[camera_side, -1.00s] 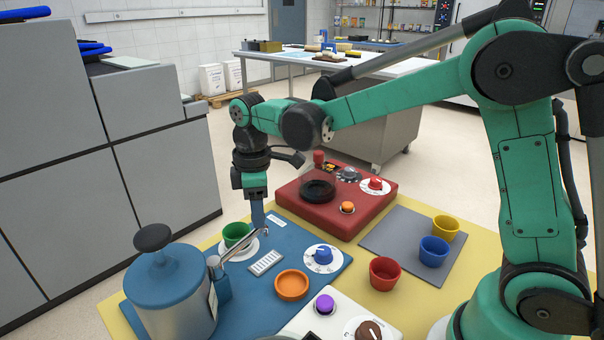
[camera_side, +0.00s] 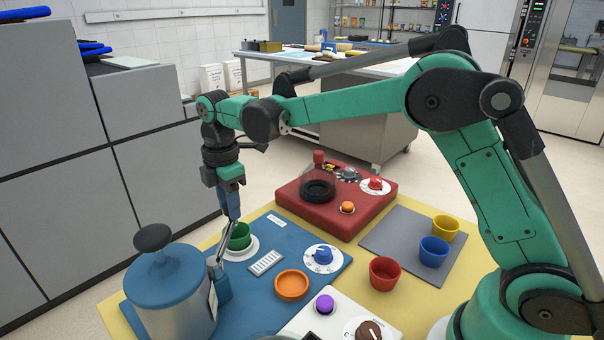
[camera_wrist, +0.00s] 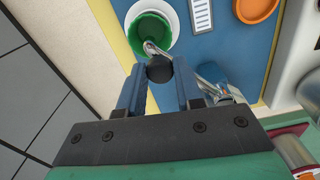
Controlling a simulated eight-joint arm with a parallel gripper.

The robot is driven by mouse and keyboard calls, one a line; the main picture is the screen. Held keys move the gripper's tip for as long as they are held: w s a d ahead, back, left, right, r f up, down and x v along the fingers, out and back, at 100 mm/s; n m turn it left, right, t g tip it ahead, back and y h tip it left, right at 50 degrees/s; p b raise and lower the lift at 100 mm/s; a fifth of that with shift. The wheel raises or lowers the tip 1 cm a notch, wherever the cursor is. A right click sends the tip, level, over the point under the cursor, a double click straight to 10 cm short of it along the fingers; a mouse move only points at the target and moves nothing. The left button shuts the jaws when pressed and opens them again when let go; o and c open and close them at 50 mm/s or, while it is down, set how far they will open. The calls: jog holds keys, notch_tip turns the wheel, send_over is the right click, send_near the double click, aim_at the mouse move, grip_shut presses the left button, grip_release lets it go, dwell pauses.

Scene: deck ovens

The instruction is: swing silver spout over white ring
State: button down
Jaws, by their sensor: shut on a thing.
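The silver spout (camera_side: 222,246) rises from a small blue post beside the blue canister at the left and slants up to my gripper (camera_side: 235,215). In the wrist view my gripper (camera_wrist: 159,80) has its two blue fingers on either side of a round black knob (camera_wrist: 159,68) on the spout. The spout's bright tip (camera_wrist: 150,47) shows over the near edge of a green cup (camera_wrist: 151,28). This cup (camera_side: 239,238) stands on the white ring (camera_side: 246,252) on the blue mat. The fingers hide part of the spout.
The blue canister (camera_side: 170,295) with a black top knob stands left of the spout. An orange dish (camera_side: 292,284), a blue knob on a white dial (camera_side: 323,257) and a white slotted plate (camera_side: 266,262) lie to the right. A red unit (camera_side: 340,198) stands behind.

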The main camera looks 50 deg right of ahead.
jog(key=shift+a, duration=0.1)
jog(key=c, duration=0.6)
grip_release()
jog(key=shift+r, duration=0.1)
jog(key=shift+r, duration=2.75)
